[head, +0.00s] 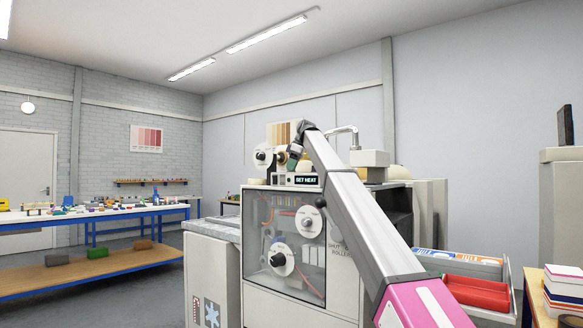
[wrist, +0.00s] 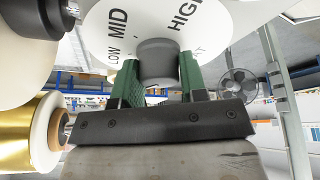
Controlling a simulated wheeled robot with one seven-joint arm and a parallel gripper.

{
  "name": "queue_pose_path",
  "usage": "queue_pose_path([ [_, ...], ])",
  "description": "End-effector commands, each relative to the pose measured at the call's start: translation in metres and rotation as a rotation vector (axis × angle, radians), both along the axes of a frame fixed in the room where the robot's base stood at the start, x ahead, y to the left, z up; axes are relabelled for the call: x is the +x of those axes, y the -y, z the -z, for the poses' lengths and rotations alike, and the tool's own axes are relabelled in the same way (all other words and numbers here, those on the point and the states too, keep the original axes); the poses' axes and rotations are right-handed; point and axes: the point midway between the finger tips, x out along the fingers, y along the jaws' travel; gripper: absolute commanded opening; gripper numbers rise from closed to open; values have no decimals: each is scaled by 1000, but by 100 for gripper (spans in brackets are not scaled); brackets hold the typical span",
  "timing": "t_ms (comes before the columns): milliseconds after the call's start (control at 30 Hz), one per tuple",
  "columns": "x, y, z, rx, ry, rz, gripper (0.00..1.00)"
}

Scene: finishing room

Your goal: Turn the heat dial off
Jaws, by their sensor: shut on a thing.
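The heat dial (wrist: 155,18) is a white disc marked LOW, MID and HIGH at the top of the wrist view; more lettering is partly hidden behind the right finger. Its dark grey knob (wrist: 158,58) stands out from the middle. My gripper (wrist: 159,78) has its green-padded fingers on either side of the knob and is shut on it. In the head view my gripper (head: 293,157) is at the top of the machine, just above the SET HEAT display (head: 305,180). My arm hides much of that spot, and I cannot read the dial's setting.
A gold roll (wrist: 22,135) is close at left in the wrist view. Red trays (head: 476,292) stand at right.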

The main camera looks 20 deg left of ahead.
Motion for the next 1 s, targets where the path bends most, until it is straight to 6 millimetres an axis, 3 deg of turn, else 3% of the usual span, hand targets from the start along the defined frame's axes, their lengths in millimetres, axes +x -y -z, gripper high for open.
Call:
queue_pose_path([
  [400,2,0,-1,0,3,-255,16],
  [1000,2,0,-1,1,4,-319,16],
])
